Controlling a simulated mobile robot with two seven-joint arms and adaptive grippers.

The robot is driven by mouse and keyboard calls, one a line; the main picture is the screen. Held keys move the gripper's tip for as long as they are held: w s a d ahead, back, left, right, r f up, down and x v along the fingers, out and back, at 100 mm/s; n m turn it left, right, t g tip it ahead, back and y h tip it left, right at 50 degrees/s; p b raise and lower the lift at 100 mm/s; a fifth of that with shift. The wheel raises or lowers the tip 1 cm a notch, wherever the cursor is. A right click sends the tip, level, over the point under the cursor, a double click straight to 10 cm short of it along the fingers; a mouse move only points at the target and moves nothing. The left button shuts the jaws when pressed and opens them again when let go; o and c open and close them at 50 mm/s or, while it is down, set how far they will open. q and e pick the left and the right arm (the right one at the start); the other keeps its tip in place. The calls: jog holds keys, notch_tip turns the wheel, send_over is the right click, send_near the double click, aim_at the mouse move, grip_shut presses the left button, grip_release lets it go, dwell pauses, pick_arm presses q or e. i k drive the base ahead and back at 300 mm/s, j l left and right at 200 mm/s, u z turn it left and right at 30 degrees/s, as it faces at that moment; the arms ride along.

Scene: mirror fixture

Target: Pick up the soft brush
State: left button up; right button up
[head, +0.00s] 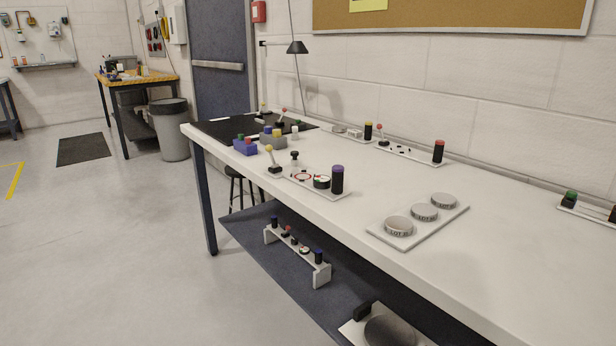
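I cannot make out a soft brush for certain in the head view. The long white workbench (400,265) carries several small fixtures and parts, many too small to tell apart. A white plate (376,233) holds three round grey pieces with lettering. Left of it, another white plate (335,193) carries a black cylinder with a purple top (337,180) and small round parts. Neither of my grippers is in view.
A dark mat (215,129) lies at the bench's far end, near a blue block holder (245,147). A dark lower shelf (290,283) holds a small white rack (322,274). A stool, a grey bin (169,135) and open floor lie left.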

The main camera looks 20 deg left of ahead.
aim_at(295, 136)
jog(key=i+j+z, duration=0.25)
jog(key=j, duration=0.5)
jog(key=i+j+z, duration=0.25)
jog(key=j, duration=0.55)
jog(key=i+j+z, duration=0.1)
jog(key=j+z, duration=0.15)
jog(key=j, duration=0.55)
jog(key=j+z, duration=0.25)
jog(key=j, duration=0.6)
jog(key=i, duration=0.05)
